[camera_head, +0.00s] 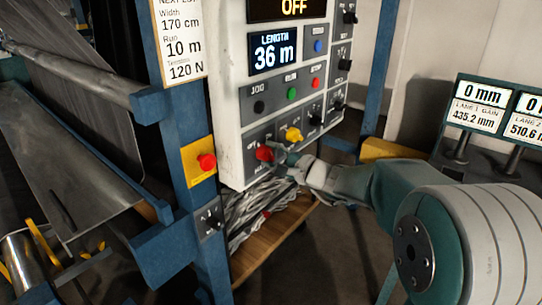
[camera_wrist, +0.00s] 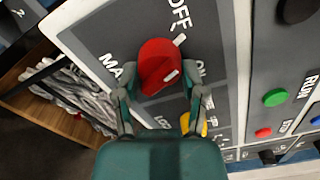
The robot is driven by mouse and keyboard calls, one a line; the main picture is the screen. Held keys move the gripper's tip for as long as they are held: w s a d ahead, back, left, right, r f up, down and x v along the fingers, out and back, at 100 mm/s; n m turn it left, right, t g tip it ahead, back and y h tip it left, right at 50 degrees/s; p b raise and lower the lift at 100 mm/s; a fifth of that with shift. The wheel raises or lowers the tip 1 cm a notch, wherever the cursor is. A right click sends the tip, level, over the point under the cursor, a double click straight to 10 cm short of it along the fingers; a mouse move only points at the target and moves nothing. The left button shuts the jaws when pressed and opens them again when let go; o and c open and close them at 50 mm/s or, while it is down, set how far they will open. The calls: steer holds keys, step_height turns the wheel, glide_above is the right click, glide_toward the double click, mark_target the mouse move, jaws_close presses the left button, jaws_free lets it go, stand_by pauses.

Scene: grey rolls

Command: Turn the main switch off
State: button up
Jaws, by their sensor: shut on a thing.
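The main switch is a red rotary knob (camera_head: 264,153) low on the left of the grey control panel (camera_head: 228,110). In the wrist view the red knob (camera_wrist: 158,62) sits between the words OFF and ON, with MAIN partly hidden to its left. A short white mark on the knob lies toward its lower right, on the ON side. My gripper (camera_head: 276,154) reaches in from the right and is shut on the knob. In the wrist view its two fingers (camera_wrist: 160,92) stand on either side of the knob's lower part.
A yellow knob (camera_head: 293,135) is close beside the red one; black knobs (camera_head: 316,117) follow to the right. A red emergency button (camera_head: 207,161) on a yellow plate is on the blue post to the left. Grey scrap strips (camera_head: 262,205) lie below the panel.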

steer(key=shift+f+n, duration=0.15)
steer(key=shift+n, duration=1.95)
steer(key=shift+a, duration=0.1)
steer(key=o, duration=1.1)
steer(key=shift+f, duration=0.1)
steer(key=shift+o, duration=0.3)
steer(key=shift+a, duration=0.1)
